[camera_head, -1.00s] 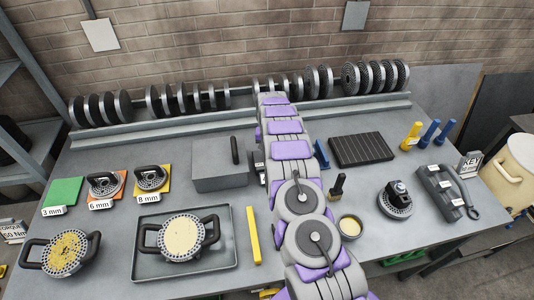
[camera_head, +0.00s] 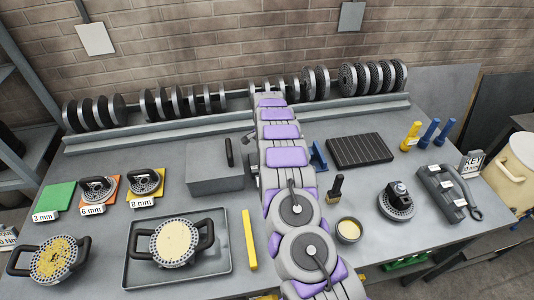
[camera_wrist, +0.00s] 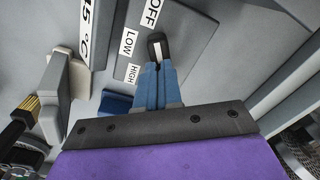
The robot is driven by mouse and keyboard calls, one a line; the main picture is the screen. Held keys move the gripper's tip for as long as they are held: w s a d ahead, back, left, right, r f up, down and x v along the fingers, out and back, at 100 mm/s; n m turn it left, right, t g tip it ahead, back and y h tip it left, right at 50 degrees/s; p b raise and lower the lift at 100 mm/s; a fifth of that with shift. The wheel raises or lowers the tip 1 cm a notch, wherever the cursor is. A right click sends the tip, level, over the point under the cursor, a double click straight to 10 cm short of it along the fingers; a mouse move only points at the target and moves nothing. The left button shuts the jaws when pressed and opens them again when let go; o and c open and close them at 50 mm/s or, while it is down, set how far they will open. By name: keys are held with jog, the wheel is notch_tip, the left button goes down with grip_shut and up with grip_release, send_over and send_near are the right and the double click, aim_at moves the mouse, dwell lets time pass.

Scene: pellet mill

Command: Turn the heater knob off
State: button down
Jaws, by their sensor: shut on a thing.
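In the wrist view a black knob (camera_wrist: 156,43) with a white mark stands on a grey panel (camera_wrist: 190,38). The OFF label (camera_wrist: 150,12) is just above it, LOW (camera_wrist: 128,42) is to its left, and HIGH (camera_wrist: 132,73) is lower left. Its black end lies near OFF and LOW; I cannot tell exactly which label the mark faces. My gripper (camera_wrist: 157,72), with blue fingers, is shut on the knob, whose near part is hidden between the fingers. In the head view my arm hides the gripper and the knob.
A grey box (camera_head: 215,178) with a black handle stands left of my arm. A brush (camera_head: 336,188) and a small bowl (camera_head: 349,231) stand close to its right. A tray (camera_head: 140,275) holds a round die. A rack of discs (camera_head: 190,135) runs along the back.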

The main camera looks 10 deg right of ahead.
jog(key=shift+g, duration=0.5)
jog(key=shift+s+a+f, duration=0.1)
jog(key=shift+s+f, duration=0.6)
jog(key=shift+f, duration=0.3)
jog(key=shift+s+f, duration=0.7)
jog(key=shift+f, duration=0.3)
jog(key=c, duration=1.4)
grip_release()
jog(key=shift+w+r, duration=0.1)
jog(key=shift+r, duration=0.15)
jog(key=o, duration=0.5)
jog(key=r, duration=0.2)
jog(key=w+r+p, duration=0.1)
jog(key=r, duration=0.2)
jog(key=w+r, duration=0.1)
jog(key=r, duration=0.2)
jog(key=shift+w+a+r, duration=0.1)
jog(key=shift+w+a, duration=0.15)
notch_tip(320, 180, up, 12)
jog(key=d+r+t+p, duration=0.1)
jog(key=f+b, duration=0.1)
jog(key=f, duration=0.6)
jog(key=f+n, duration=0.1)
jog(key=f, duration=0.5)
jog(key=f+n+b, duration=0.1)
jog(key=f, duration=0.6)
jog(key=shift+w+a+f+b, duration=0.2)
jog(key=shift+w+f+b, duration=0.05)
jog(key=shift+f+b, duration=0.05)
